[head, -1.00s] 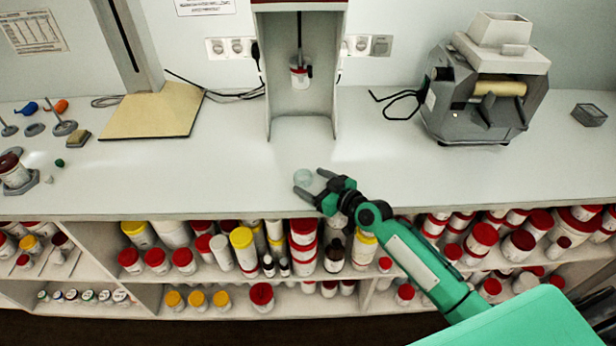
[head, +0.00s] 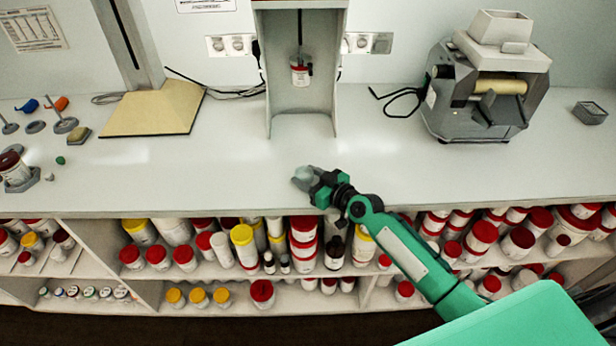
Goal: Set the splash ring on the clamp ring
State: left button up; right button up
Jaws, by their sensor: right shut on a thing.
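My right gripper (head: 305,179) is shut on a small pale translucent ring, the splash ring (head: 301,173), near the front of the counter in the middle of the head view. The fingers cover part of the ring, and I cannot tell whether it still touches the counter. I cannot single out the clamp ring for certain. A white jar with a red and white label (head: 300,74) hangs under the shaft in the tall bay behind. My left gripper is not in view.
A grey roller mill (head: 440,110) stands at right, a beige-based stand (head: 150,112) at left. Small grey discs (head: 36,127) and a dark-red-lidded jar in a grey holder (head: 22,185) are far left. The counter (head: 230,160) around my gripper is clear. Shelves of jars lie below.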

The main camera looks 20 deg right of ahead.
jog(key=shift+r, duration=0.1)
jog(key=shift+r+p, duration=1)
jog(key=shift+r, duration=0.2)
